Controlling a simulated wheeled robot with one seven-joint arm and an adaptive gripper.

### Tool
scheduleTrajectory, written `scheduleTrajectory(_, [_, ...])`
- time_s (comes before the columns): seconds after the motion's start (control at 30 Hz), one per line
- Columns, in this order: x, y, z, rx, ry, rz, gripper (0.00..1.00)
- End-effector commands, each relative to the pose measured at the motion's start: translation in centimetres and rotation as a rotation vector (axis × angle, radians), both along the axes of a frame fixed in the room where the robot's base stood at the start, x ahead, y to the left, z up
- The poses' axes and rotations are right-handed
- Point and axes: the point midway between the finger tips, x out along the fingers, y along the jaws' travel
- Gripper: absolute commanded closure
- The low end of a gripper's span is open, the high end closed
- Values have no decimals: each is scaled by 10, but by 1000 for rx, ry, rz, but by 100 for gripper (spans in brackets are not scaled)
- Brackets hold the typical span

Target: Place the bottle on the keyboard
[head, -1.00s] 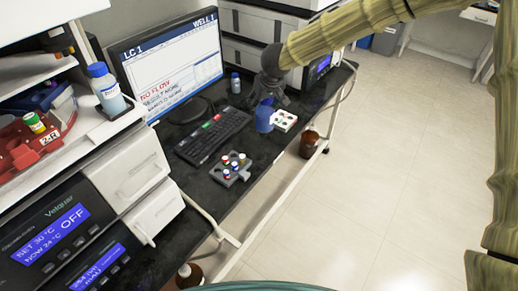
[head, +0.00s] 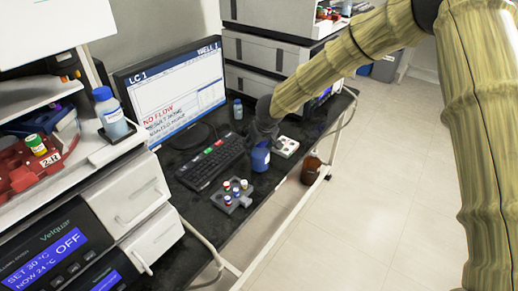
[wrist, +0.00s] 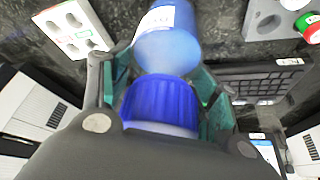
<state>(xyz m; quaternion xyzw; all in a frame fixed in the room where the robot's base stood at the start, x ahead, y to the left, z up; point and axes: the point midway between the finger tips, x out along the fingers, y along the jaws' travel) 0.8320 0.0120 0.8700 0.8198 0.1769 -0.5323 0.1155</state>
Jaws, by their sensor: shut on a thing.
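The bottle (head: 260,157) is blue with a pale label and hangs under or beside my gripper (head: 266,128), left of a white tray, in the head view. My gripper (wrist: 160,98) is shut on the bottle. In the wrist view the ridged blue cap (wrist: 160,103) sits between the fingers. A blue body with a white label (wrist: 165,45) shows beyond it; I cannot tell how the two join. The black keyboard (head: 212,165) lies left of the bottle in front of the monitor, and part of it shows at the right in the wrist view (wrist: 262,80). Whether the bottle touches the bench is unclear.
A dark rack with several capped vials (head: 233,195) is in front of the keyboard. The white tray (head: 286,147) is close right of the bottle. A small blue bottle (head: 237,108) stands by the monitor (head: 175,90). A brown bottle (head: 311,169) stands beyond the bench edge.

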Motion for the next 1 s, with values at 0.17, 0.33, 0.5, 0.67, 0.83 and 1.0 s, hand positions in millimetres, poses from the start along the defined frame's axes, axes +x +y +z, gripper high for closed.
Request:
scheduleTrajectory(0.17, [1, 0, -12, 0, -1, -1, 78])
scheduleTrajectory(0.33, [1, 0, -13, 2, -1, -2, 78])
scheduleTrajectory(0.5, [1, 0, -13, 1, -1, -1, 78])
scheduleTrajectory(0.67, [0, 0, -15, 1, -1, -1, 21])
scheduleTrajectory(0.83, [0, 0, -15, 1, -1, -1, 17])
scheduleTrajectory(1.0, [0, 0, -15, 1, -1, -1, 17])
